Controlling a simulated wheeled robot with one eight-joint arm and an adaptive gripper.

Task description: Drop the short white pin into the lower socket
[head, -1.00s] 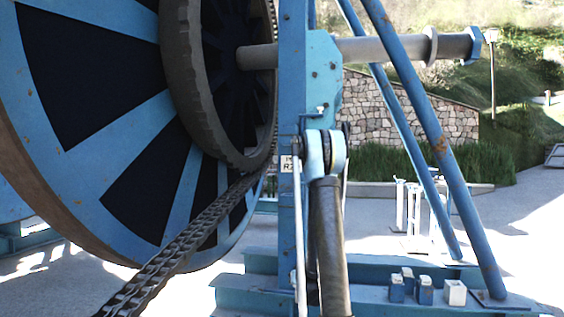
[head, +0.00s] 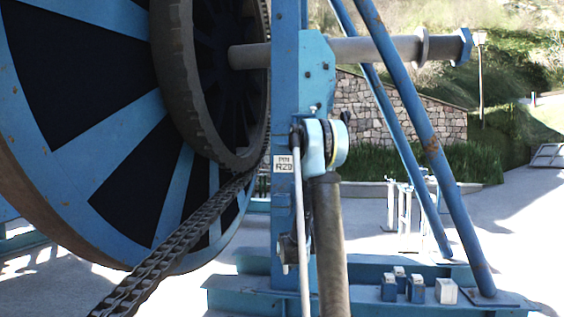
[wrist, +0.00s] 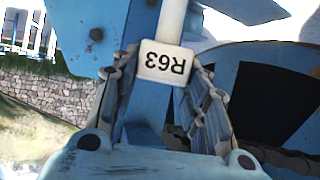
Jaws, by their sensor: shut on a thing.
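In the wrist view, my gripper (wrist: 165,78) is shut on the white pin (wrist: 172,20) at its label block. The block (wrist: 166,62) is white and reads R63, upside down in the picture. The pin's white shaft runs from the block to the top edge of that view, where its far end is cut off. In the head view, my gripper and the pin cannot be made out clearly around my arm. I cannot identify the lower socket with certainty in either view.
A blue upright post (head: 285,200) with an R29 label stands close beside my arm. The large blue reel (head: 120,140) and a chain (head: 170,255) fill the left. Diagonal struts (head: 425,140) and small blocks on the blue base (head: 360,270) are at right. Paving lies beyond.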

